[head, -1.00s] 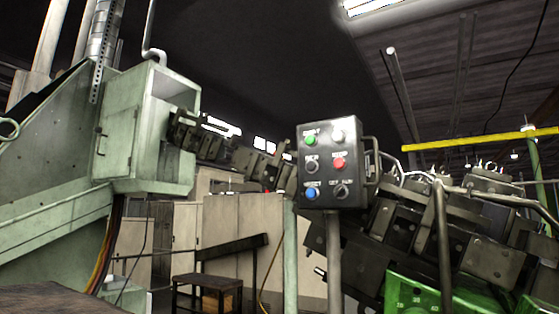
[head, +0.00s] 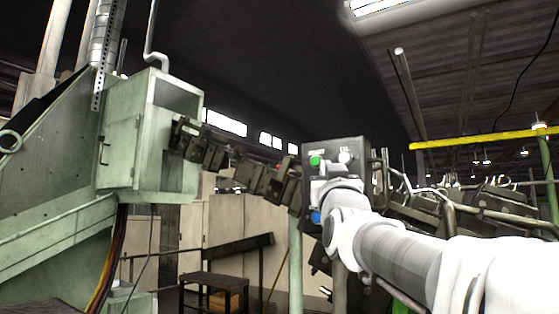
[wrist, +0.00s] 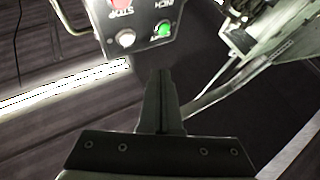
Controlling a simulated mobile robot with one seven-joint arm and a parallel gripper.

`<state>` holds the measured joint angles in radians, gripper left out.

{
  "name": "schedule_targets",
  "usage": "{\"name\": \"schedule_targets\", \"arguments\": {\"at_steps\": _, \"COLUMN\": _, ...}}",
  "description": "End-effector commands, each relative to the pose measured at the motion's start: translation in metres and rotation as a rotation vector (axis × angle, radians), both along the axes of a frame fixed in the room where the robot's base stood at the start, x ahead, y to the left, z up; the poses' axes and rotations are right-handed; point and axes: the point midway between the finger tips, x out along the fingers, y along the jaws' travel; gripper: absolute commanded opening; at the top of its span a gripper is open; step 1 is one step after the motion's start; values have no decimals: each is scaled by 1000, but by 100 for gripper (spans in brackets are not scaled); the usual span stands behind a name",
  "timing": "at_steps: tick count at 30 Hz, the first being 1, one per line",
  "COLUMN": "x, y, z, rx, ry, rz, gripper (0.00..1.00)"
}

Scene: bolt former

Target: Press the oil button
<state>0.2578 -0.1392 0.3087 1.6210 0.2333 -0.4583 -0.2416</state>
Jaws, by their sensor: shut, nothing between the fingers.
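The dark control panel (head: 332,148) stands at centre in the head view. Its top row has a green button (head: 315,160) and a white button (head: 346,157) whose small label looks like "OIL". My arm hides much of the lower panel. In the wrist view the panel (wrist: 146,47) appears upside down at the top, with the white button (wrist: 126,38), the green button (wrist: 165,29) and a red STOP button (wrist: 121,4). My gripper (wrist: 162,74) is shut and empty. Its tips appear just beyond the panel's top edge, nearest the green and white buttons; contact is not visible.
A blue button (head: 316,217) shows beside my arm. A dark side handle (head: 379,175) is on the panel's right. A green machine cabinet (head: 150,130) stands left, and dark machinery (head: 440,215) lies behind my arm. Open space surrounds the gripper tips.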

Motion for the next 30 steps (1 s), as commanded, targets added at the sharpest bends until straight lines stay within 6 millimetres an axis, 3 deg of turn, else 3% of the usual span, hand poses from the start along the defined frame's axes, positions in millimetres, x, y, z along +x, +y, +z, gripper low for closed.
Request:
{"name": "schedule_targets", "arguments": {"at_steps": 3, "x": -4, "y": 3, "z": 23, "rx": 1, "ry": -62, "rz": 0, "gripper": 0}}
{"name": "schedule_targets", "arguments": {"at_steps": 6, "x": -6, "y": 4, "z": 30, "rx": 0, "ry": -87, "rz": 1, "gripper": 0}}
{"name": "schedule_targets", "arguments": {"at_steps": 19, "x": -5, "y": 3, "z": 31, "rx": -1, "ry": -91, "rz": 0, "gripper": 0}}
{"name": "schedule_targets", "arguments": {"at_steps": 30, "x": 32, "y": -22, "z": 34, "rx": 1, "ry": -88, "rz": -2, "gripper": 0}}
